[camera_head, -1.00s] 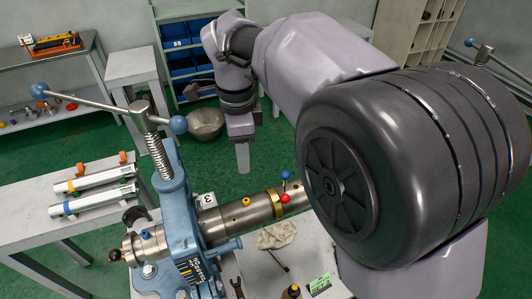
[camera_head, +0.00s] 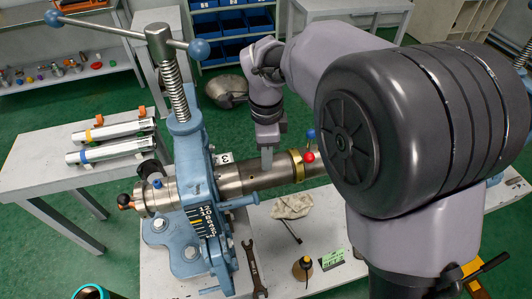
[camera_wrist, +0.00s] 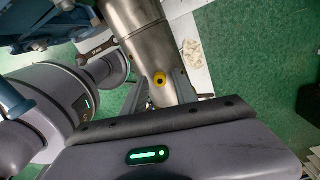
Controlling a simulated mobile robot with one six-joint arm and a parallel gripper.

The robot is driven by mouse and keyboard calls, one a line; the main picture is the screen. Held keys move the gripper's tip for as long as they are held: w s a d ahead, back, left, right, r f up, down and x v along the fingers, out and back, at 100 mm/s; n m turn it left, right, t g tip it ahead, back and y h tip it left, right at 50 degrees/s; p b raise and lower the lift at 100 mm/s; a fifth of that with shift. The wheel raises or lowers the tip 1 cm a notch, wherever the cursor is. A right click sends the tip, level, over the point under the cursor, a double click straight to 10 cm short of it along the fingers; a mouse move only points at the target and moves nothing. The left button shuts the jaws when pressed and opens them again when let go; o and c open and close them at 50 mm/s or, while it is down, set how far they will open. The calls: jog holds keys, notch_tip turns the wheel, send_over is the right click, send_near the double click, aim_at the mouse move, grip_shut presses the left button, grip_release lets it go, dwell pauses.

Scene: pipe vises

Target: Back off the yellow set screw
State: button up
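The yellow set screw (camera_wrist: 158,78) stands out of the side of a steel pipe (camera_wrist: 136,30) in the wrist view. My gripper (camera_wrist: 158,92) is open, with its two fingers apart on either side of the screw. I cannot tell whether either finger touches it. In the head view my gripper (camera_head: 266,160) points down at the pipe (camera_head: 235,181), left of the brass collar (camera_head: 297,165), and hides the screw. The pipe runs through a blue vise (camera_head: 190,165) with a long handle bar on top.
Red (camera_head: 309,156) and blue (camera_head: 310,134) knobs stand on the pipe to the right of my gripper. The vise's handle bar (camera_head: 100,27) juts up at the left.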

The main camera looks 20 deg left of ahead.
grip_shut()
